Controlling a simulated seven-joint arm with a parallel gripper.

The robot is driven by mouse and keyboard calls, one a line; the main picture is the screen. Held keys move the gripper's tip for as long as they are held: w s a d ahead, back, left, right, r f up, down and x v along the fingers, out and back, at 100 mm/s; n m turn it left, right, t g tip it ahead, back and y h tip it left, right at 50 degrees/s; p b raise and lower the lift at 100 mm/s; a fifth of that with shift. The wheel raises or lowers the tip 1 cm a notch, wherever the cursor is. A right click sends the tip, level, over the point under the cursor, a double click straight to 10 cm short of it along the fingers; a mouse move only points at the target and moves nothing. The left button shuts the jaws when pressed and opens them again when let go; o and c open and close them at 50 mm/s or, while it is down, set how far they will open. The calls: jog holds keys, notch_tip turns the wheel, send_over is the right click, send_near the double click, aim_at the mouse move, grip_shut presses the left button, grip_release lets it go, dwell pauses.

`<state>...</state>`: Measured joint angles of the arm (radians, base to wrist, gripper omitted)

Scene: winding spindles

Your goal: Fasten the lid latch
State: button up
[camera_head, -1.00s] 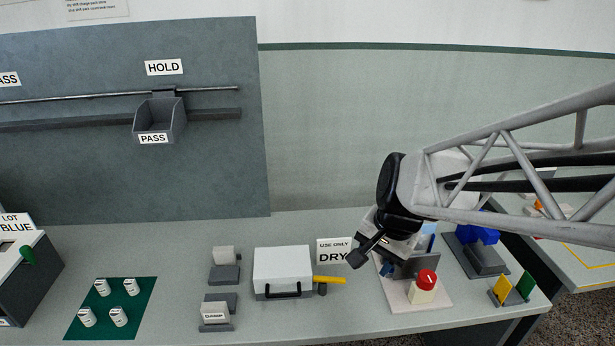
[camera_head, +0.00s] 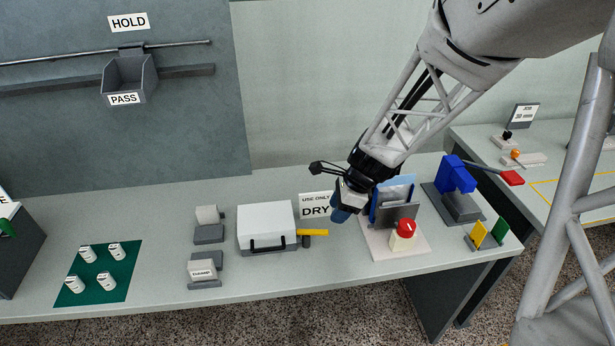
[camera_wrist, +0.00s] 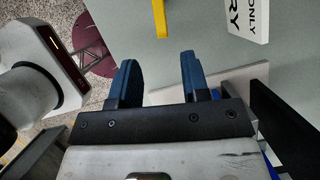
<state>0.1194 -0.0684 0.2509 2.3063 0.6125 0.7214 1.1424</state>
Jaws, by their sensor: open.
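The white box (camera_head: 267,221) with a dark front handle stands on the bench, its lid down. A yellow latch lever (camera_head: 313,232) sticks out to the right from the box's right side, beside a dark block. The lever also shows at the top of the wrist view (camera_wrist: 160,18). My gripper (camera_head: 341,211) is open and empty, its blue fingers above the bench, to the right of the lever and apart from it. In the wrist view the two fingers (camera_wrist: 162,75) stand apart with bare bench between them. Whether the latch is engaged I cannot tell.
The "USE ONLY DRY" sign (camera_head: 315,206) stands just left of my gripper. A pale base with a red button (camera_head: 405,228) and upright plates is close on the right. A clamp block (camera_head: 204,271) and green mat (camera_head: 98,286) lie left. Bench in front of the lever is clear.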

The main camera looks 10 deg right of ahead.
aim_at(323, 231)
jog(key=shift+w+f, duration=0.1)
jog(key=shift+f, duration=0.15)
jog(key=shift+x, duration=3.8)
jog(key=shift+w, duration=0.1)
grip_shut()
